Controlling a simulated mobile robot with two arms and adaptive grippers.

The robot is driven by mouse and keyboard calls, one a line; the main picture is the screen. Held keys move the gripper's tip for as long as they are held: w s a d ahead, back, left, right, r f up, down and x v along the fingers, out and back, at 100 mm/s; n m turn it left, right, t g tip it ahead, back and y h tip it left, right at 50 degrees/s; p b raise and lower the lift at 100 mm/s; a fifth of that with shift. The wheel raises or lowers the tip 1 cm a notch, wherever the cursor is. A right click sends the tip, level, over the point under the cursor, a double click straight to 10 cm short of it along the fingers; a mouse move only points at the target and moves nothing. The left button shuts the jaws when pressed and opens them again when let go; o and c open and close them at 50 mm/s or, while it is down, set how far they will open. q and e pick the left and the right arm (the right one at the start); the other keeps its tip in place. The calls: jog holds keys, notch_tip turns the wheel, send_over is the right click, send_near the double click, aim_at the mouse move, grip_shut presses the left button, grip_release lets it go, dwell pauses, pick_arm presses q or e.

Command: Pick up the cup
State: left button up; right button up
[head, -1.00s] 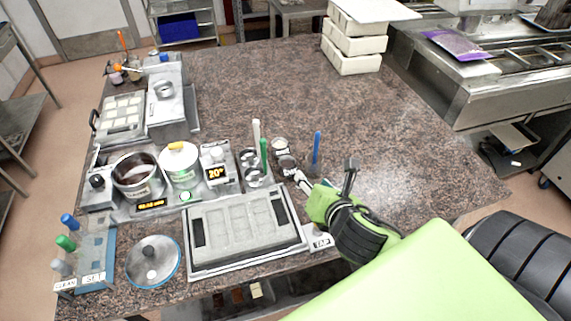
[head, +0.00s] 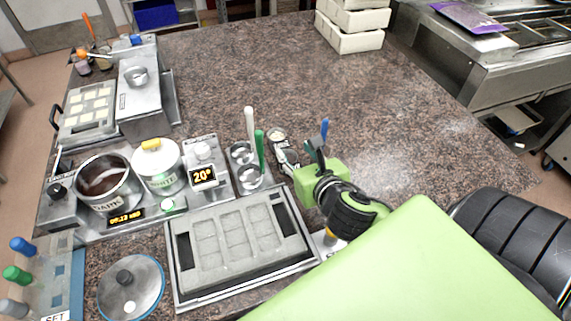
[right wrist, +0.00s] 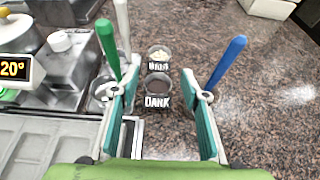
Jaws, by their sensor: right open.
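My right gripper (head: 302,155) is open, with its two teal-lined fingers apart in the right wrist view (right wrist: 160,118). A small dark-filled cup (right wrist: 158,86) with a "DARK" label stands upright ahead, between the lines of the fingers and apart from them. Just behind it is a like cup (right wrist: 159,55) with pale contents; its label is hard to read. In the head view this pale cup (head: 276,134) shows beyond my gripper, and the dark cup is largely hidden by the fingers. My left gripper is not in view.
Green (head: 260,150) and white (head: 250,122) handles rise from metal cups left of my gripper. A blue handle (right wrist: 226,64) stands close by the right finger. A grey mould tray (head: 238,235) lies left of my arm. The counter behind is clear up to stacked white boxes (head: 352,38).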

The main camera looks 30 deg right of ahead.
jog(key=f, duration=0.8)
jog(key=shift+s+a, duration=0.1)
jog(key=shift+s, duration=0.15)
jog(key=shift+w+r, duration=0.1)
jog(key=shift+w, duration=0.5)
jog(key=x, duration=0.6)
jog(key=shift+w+d+p, duration=0.25)
jog(key=shift+p, duration=0.1)
jog(key=c, duration=0.9)
